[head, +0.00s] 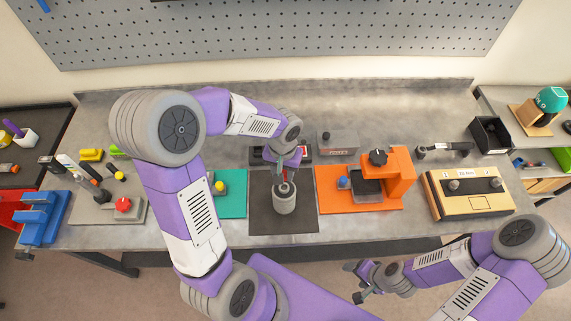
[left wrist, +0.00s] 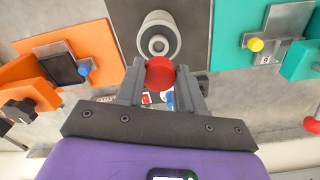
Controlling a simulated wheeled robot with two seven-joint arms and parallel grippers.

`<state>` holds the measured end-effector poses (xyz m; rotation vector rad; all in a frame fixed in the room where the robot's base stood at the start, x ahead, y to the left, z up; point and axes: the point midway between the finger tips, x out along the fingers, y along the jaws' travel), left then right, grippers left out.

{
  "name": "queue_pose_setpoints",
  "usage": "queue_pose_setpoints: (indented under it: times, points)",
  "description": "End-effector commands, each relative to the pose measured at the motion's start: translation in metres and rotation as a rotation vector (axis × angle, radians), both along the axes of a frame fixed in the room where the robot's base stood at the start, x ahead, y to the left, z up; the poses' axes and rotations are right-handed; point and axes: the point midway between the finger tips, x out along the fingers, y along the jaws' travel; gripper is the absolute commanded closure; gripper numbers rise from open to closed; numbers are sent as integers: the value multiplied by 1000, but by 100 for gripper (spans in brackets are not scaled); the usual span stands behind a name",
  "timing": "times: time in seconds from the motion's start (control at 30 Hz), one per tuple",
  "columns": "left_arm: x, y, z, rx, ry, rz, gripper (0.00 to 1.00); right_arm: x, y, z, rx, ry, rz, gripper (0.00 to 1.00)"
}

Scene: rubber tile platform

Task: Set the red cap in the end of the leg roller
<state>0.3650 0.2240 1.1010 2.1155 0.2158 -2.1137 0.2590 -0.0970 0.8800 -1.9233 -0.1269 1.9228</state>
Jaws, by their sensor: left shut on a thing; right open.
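The leg roller (head: 285,203) is a grey cylinder standing upright on a dark mat (head: 258,222). In the left wrist view its ringed end with a central hole (left wrist: 158,44) faces me. My left gripper (head: 286,172) is above the roller, shut on the red cap (left wrist: 160,73). The cap is round, held between the fingertips (left wrist: 160,78), and overlaps the near edge of the roller's end in the left wrist view. I cannot tell whether they touch. In the head view the gripper mostly hides the cap. My right gripper (head: 364,283) is open and empty, in front of the bench.
An orange fixture (head: 402,172) stands right of the mat, a teal plate (head: 236,204) left of it. A beige box with knobs (head: 468,209) sits farther right. A grey box (head: 337,143) is behind. My left arm crosses the bench's left half.

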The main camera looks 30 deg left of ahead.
Motion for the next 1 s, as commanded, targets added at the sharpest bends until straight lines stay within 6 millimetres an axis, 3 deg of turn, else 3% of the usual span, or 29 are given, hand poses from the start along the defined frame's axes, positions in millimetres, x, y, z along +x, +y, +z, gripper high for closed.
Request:
queue_pose_setpoints:
  times: [0.23,0.7,1.0]
  points:
    - [-1,-1,-1,-1,-2,-2,99,0,0,-5,0,-1,0,29]
    - [-1,-1,-45,-1,-1,-2,99,1,0,-44,0,-1,0,29]
    - [-1,-1,-51,-1,-1,-1,99,1,0,-50,0,-1,0,29]
